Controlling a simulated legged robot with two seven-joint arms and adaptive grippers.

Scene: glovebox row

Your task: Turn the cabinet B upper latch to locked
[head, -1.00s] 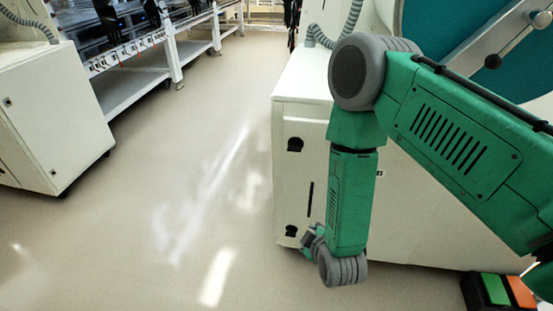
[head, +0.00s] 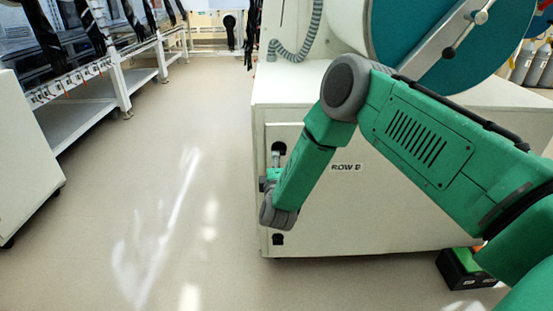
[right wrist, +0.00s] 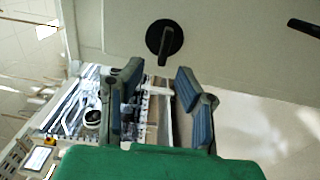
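The white cabinet (head: 370,215), marked "ROW B", stands right of centre in the head view. Its upper latch (head: 279,147) is a dark round fitting near the door's top left corner, partly covered by my gripper. In the right wrist view the upper latch (right wrist: 164,38) is a black disc with a short bar, lying just beyond the fingertips and roughly between them. My right gripper (head: 275,160) is just below and in front of this latch. In the right wrist view, my right gripper (right wrist: 158,69) has its fingers apart with nothing between them. My left gripper is out of view.
A lower dark latch (head: 278,239) sits near the cabinet's bottom left corner. A dark handle (right wrist: 304,27) shows in the right wrist view. A black box with a green top (head: 465,262) lies on the floor at right. The floor left of the cabinet is clear.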

